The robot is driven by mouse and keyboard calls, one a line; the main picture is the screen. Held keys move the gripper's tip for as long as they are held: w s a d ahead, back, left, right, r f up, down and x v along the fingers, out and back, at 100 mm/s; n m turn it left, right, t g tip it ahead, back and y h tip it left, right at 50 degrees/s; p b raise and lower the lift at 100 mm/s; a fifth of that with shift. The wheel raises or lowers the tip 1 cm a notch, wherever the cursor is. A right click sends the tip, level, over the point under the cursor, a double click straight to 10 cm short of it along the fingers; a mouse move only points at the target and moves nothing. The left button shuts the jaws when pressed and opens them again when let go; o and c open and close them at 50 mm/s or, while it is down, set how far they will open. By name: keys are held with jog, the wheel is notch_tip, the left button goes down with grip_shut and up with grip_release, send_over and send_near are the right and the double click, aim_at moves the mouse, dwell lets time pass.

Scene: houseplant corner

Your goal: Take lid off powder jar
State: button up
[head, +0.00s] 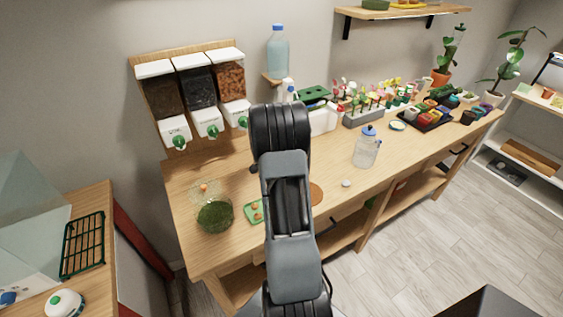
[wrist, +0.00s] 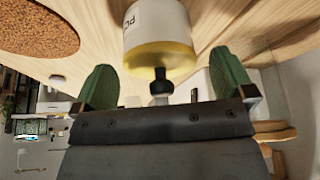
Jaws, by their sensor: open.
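The powder jar (wrist: 158,28) shows in the wrist view, upside down in the picture, with a white body and part of a dark label. Its yellowish lid (wrist: 160,57) carries a black knob (wrist: 161,84). My gripper (wrist: 165,80) is open, with one green finger on each side of the knob. Clear gaps show between the fingers and the knob, and nothing is held. The lid appears to be on the jar. In the head view my arm hides the jar and the gripper.
A brown speckled disc (wrist: 38,30) lies on the wooden bench beside the jar. In the head view, a glass jar with a blue lid (head: 367,148) stands right of my arm. A green bowl (head: 215,215) and a green tray (head: 253,211) are left. Dispensers (head: 205,98) hang behind.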

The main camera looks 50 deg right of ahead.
jog(key=c, duration=0.9)
jog(key=shift+c, duration=0.2)
jog(key=shift+r, duration=0.1)
